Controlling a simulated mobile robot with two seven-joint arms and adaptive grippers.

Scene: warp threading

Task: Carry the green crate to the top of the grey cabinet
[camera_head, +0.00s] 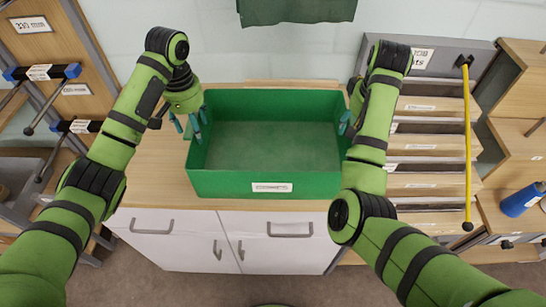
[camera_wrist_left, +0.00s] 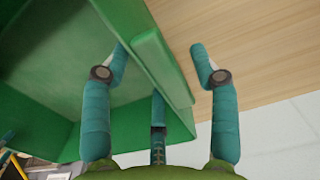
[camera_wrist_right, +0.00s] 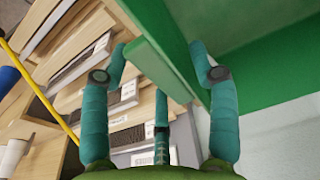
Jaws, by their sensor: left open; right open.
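The green crate (camera_head: 225,184) stands on a wood-topped white counter and looks empty, with a white label on its front wall. My left gripper (camera_head: 188,127) is open at the crate's left wall. In the left wrist view its fingers straddle the rim (camera_wrist_left: 160,62), one inside and one outside over the wood. My right gripper (camera_head: 348,122) is open at the right wall, partly hidden by its arm. In the right wrist view its fingers also straddle the rim (camera_wrist_right: 158,68). What looks like the grey cabinet (camera_head: 450,52) stands at the back right, its top partly hidden by my right arm.
The white counter (camera_head: 160,180) has bare wood left of the crate. Tilted wooden shelves (camera_head: 428,145) with a yellow rod (camera_head: 467,140) stand close on the right. A blue bottle (camera_head: 520,200) lies at far right. A dark green cloth (camera_head: 296,10) hangs at the back wall.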

